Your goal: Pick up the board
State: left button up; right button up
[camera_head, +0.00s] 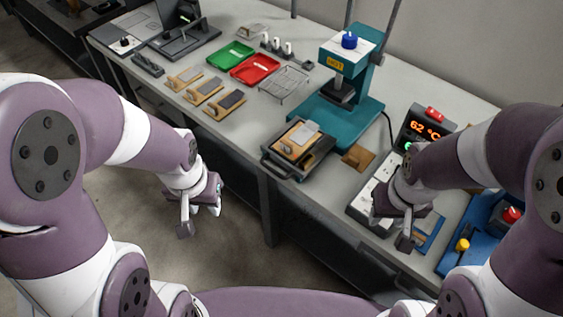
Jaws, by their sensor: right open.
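Several small wooden boards, each with a grey piece on top, are in view. Three lie in a slanted row at the left of the table: a far one (184,78), a middle one (203,91) and a near one (225,104). Another board (299,139) lies in a dark handled tray (318,153) before the teal press. I cannot tell which one is the task's board. My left gripper (201,220) hangs open and empty off the table's front edge, left of the tray. My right gripper (391,232) is open above the table's front right edge, apart from the boards.
The teal heat press (346,75) stands behind the tray. A green tray (231,54), a red tray (255,69) and a wire rack (284,85) lie further back. A small brown piece (358,157) lies right of the dark tray. A temperature display (428,127) stands at right.

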aim_at(299, 138)
jog(key=i+z, duration=0.1)
jog(key=z, duration=0.25)
jog(key=i+j+z, duration=0.1)
jog(key=z, duration=0.25)
jog(key=i+j+z, duration=0.1)
jog(key=z, duration=0.25)
